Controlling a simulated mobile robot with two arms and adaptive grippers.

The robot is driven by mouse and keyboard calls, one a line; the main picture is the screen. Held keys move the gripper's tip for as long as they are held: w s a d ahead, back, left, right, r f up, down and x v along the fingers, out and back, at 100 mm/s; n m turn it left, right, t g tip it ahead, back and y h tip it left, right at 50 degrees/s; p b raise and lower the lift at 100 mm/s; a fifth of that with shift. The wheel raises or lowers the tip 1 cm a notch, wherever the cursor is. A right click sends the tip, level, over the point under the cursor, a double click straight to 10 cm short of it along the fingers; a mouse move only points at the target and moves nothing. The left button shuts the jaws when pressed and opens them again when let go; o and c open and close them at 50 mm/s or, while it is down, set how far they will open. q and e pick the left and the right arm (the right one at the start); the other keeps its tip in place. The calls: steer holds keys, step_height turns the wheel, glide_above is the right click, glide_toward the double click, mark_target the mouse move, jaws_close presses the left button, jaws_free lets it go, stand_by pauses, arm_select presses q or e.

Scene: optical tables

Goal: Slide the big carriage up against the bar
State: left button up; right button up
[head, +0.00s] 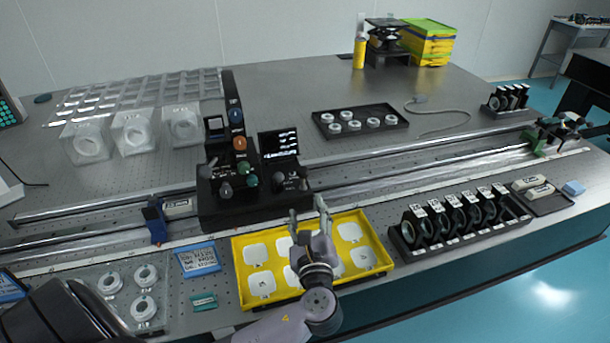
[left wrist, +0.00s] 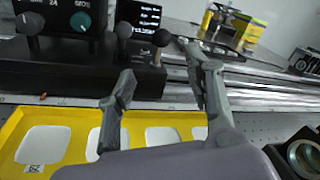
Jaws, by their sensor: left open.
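The big carriage (head: 250,207) is a black block on the two rails, carrying coloured knobs and a small screen. Its dark base (left wrist: 75,72) also fills the upper left of the left wrist view. A blue upright piece (head: 156,221) stands at the rails left of the carriage, with a gap between. A green piece (head: 537,143) sits far along the rails at the right. I cannot tell which is the bar. My left gripper (head: 308,207) is open and empty, in front of the carriage's right end. Its fingers (left wrist: 160,62) show apart in the wrist view. My right gripper is out of view.
A yellow tray (head: 240,278) with white pieces lies below my left gripper. A black rack (head: 462,240) of ring mounts stands to its right. Silver rails (head: 400,170) run clear right of the carriage. A black tray (head: 390,112) with white rings lies behind them.

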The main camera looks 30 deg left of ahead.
mark_target(303, 177)
arm_select(q)
steer(key=w+a+m+p, duration=0.1)
steer(key=w+a+m, duration=0.1)
steer(key=w+a, duration=0.1)
steer(key=w+a+m+p, duration=0.1)
steer(key=w+a+m, duration=0.1)
steer(key=w+m, duration=0.1)
steer(key=w+a+m, duration=0.2)
steer(key=w+a, duration=0.1)
steer(key=w, duration=0.2)
steer(key=shift+w+a+p, duration=0.2)
steer(key=shift+a+p, duration=0.15)
steer(key=shift+p, duration=0.05)
steer(key=shift+c, duration=0.4)
jaws_close()
steer(key=shift+r, duration=0.1)
stand_by(0.5)
